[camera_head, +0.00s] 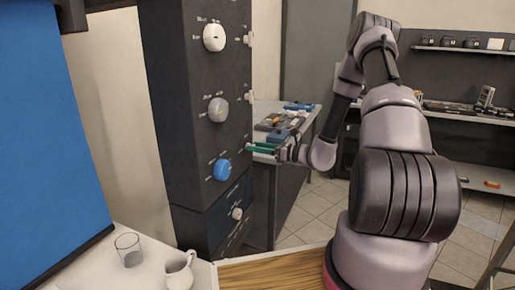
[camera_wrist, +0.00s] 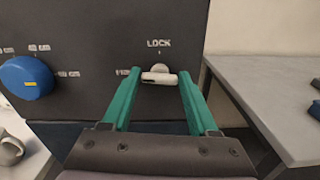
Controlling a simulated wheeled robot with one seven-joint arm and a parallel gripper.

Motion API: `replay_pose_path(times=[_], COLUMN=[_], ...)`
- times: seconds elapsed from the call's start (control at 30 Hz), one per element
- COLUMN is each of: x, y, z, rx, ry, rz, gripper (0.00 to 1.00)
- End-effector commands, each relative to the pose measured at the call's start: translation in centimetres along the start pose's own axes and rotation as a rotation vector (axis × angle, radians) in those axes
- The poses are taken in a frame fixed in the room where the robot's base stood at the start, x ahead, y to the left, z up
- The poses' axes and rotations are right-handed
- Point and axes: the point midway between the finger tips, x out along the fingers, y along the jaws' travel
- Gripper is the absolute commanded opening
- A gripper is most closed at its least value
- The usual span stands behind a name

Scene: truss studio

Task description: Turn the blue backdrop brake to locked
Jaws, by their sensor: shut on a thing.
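The blue backdrop knob (camera_head: 222,169) is on the front of the dark column, and it shows at the left of the wrist view (camera_wrist: 27,78). The small white brake lever (camera_wrist: 158,77) is to its right, under the word LOCK, with a partly covered label at its left. Its bar lies about level, across the LOCK mark. My gripper (camera_head: 256,147) is at the column's right edge. In the wrist view, its green fingers (camera_wrist: 159,79) are on either side of the lever's bar, shut on it. In the head view, my gripper hides this lever.
A white knob (camera_head: 214,38) and a grey knob (camera_head: 218,110) sit higher on the column, with small white levers beside them. A grey bench (camera_wrist: 262,95) stands close at the right. A glass (camera_head: 129,250) and a white jug (camera_head: 179,272) stand below at left.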

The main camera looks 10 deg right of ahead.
Motion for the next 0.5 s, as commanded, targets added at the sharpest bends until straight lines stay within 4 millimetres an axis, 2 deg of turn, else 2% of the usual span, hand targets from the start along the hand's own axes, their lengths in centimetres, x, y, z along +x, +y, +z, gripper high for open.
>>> replay_pose_path(times=[0.5], x=[0.01], y=[-0.21], z=[0.01], rx=[0.455], ry=[-0.001], rz=[0.001], gripper=[0.04])
